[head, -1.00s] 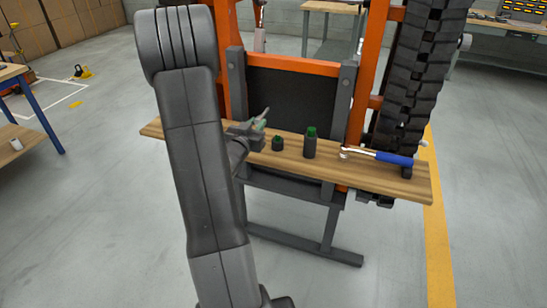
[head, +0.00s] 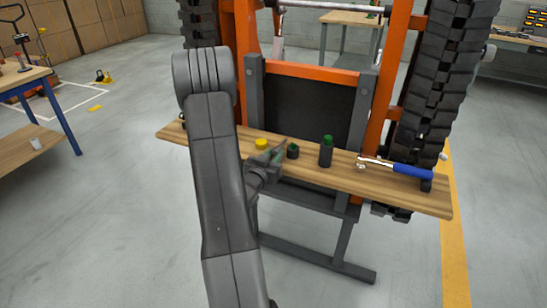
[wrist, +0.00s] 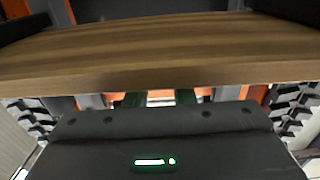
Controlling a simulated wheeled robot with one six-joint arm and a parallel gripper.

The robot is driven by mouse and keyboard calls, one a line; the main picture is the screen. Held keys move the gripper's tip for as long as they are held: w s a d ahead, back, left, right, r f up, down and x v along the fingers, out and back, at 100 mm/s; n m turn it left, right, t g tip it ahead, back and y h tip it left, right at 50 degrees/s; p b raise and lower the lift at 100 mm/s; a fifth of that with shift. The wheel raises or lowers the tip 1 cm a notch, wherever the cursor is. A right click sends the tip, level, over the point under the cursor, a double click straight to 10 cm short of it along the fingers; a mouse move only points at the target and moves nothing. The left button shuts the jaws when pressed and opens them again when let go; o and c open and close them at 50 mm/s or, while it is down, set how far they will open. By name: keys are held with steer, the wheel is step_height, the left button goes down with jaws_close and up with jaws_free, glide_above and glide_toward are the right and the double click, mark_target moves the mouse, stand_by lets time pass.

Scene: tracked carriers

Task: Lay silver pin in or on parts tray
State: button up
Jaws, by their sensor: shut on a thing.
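My gripper (head: 280,150) is at the front edge of a wooden shelf board (head: 400,188), left of the dark items on it. In the wrist view my gripper (wrist: 159,98) shows two dark green fingers just under the board's edge, with a pale strip between them. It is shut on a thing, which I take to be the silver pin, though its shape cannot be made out. No parts tray can be made out in either view.
On the board stand a yellow-topped item (head: 261,144), a short dark item (head: 292,151), a taller dark cylinder with a green top (head: 326,151) and a blue-handled wrench (head: 412,172). Orange posts and a black track (head: 437,75) rise behind. A blue-legged table (head: 62,115) is at left.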

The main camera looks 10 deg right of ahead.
steer(key=shift+f, duration=0.15)
steer(key=shift+f, duration=0.15)
steer(key=o, duration=0.7)
steer(key=shift+c, duration=0.2)
